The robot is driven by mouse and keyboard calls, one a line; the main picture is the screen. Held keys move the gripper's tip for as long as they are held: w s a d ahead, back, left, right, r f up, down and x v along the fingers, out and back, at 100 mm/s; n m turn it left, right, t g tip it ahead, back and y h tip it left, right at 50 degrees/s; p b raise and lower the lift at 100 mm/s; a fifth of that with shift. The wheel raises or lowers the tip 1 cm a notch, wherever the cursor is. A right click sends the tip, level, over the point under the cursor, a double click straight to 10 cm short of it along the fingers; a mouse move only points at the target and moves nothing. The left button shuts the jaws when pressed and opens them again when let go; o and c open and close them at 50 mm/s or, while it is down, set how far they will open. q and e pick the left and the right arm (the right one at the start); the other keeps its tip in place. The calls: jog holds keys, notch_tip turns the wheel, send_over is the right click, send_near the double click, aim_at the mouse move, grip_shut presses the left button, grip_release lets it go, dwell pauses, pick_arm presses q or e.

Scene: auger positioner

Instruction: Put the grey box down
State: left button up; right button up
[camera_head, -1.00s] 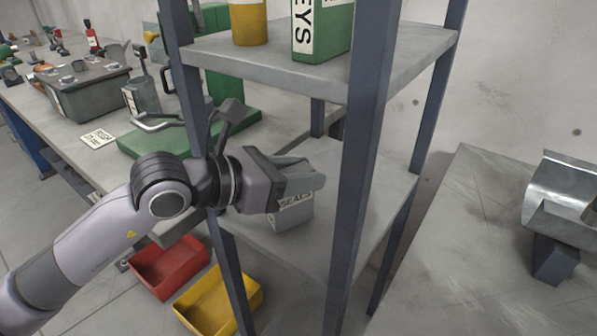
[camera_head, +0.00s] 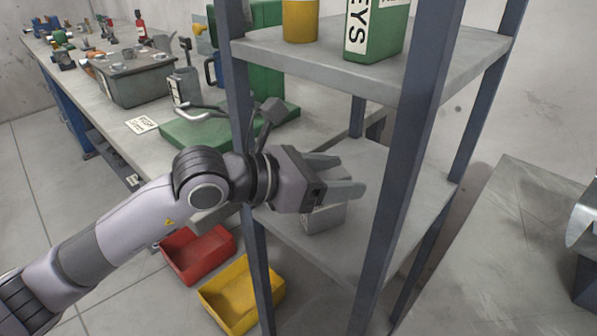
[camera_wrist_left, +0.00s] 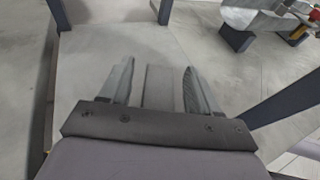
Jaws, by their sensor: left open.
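The grey box (camera_head: 324,217) stands on the lower shelf (camera_head: 372,235) of the rack, below and partly hidden by my left gripper (camera_head: 345,175). In the left wrist view the box (camera_wrist_left: 159,88) shows as a grey block between the two fingers of my left gripper (camera_wrist_left: 158,85). A gap shows on each side of it, and the fingers are open. The box's label is hidden now in the head view. My right gripper is not in view.
Dark blue posts (camera_head: 405,150) stand close around my left arm. An upper shelf (camera_head: 380,75) carries a green box (camera_head: 385,30) and a yellow container (camera_head: 300,20). Red (camera_head: 200,252) and yellow (camera_head: 240,295) bins sit below left. The lower shelf right of the box is clear.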

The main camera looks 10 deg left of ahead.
pick_arm(q)
jog(key=b+v, duration=0.1)
jog(key=v, duration=1.1)
